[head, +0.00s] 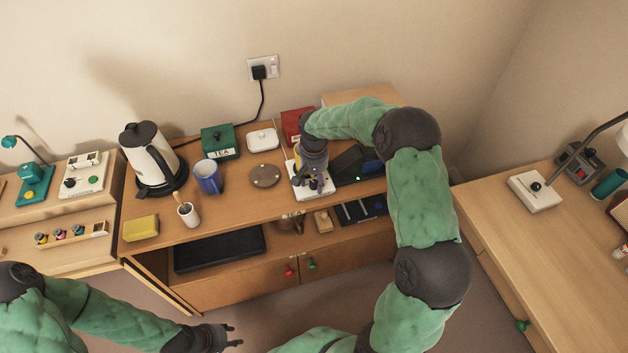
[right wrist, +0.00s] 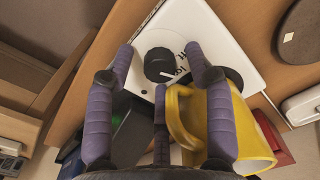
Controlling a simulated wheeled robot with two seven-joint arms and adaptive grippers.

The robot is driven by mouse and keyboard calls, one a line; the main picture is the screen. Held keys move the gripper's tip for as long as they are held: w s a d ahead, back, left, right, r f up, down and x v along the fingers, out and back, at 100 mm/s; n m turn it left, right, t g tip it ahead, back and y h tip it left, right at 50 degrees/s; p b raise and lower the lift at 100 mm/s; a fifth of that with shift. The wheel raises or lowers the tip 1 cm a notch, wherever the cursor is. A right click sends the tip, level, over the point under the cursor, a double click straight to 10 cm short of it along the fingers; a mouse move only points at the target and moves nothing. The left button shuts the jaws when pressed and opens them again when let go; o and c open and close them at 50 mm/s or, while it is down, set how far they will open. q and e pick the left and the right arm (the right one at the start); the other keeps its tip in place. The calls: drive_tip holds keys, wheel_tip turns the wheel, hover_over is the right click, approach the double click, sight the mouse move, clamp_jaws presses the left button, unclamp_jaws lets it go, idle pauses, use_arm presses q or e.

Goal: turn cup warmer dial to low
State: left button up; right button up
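The white cup warmer (head: 312,194) stands on the wooden bureau, partly hidden under my right gripper. In the right wrist view, its white top (right wrist: 205,28) carries a black round dial (right wrist: 158,64) with a light pointer line toward the lower right, near partly hidden dark lettering. A yellow mug (right wrist: 240,130) stands on the warmer's dark plate beside the dial. My right gripper (right wrist: 159,50) is open, with purple-grey fingers on either side of the dial and a third finger below it; contact cannot be told. My left gripper (head: 236,336) is open and empty, low in the head view.
A dark round coaster (head: 265,176), a blue mug (head: 208,177), a kettle (head: 150,155), a green tea tin (head: 220,141) and a white lidded dish (head: 262,139) stand left of the warmer. A dark tray-like object (head: 350,163) lies just right of it.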

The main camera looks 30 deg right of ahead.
sight(314, 183)
clamp_jaws()
drive_tip(key=shift+m, duration=2.1)
drive_tip(key=shift+o, duration=0.6)
unclamp_jaws()
drive_tip(key=shift+r, duration=0.1)
wheel_tip(314, 183, up, 12)
